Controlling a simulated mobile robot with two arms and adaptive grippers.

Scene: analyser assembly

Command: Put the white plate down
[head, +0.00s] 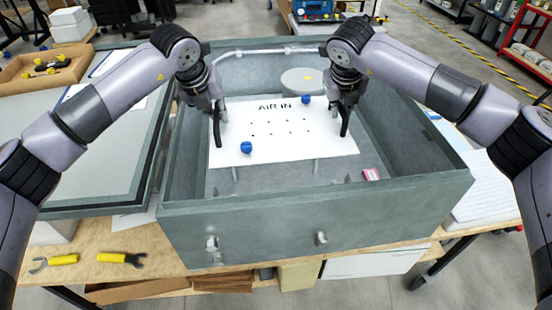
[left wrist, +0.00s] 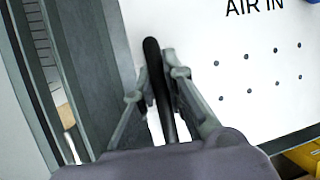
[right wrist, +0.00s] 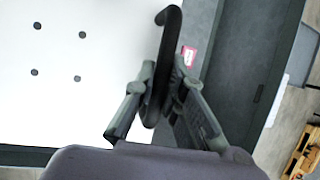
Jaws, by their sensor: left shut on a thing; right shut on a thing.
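The white plate (head: 285,145) marked "AIR IN" has several small holes and a black handle at each side. It is inside the grey open box (head: 320,220), with thin legs visible below its front edge. My left gripper (head: 217,125) is shut on the left black handle, which shows between its fingers in the left wrist view (left wrist: 160,85). My right gripper (head: 345,115) is shut on the right black handle, also seen in the right wrist view (right wrist: 163,75). I cannot tell whether the legs touch the box floor.
A pink-red item (head: 371,174) lies at the box's right. Yellow-handled tools (head: 121,259) lie on the wooden bench at front left. The box walls surround the plate.

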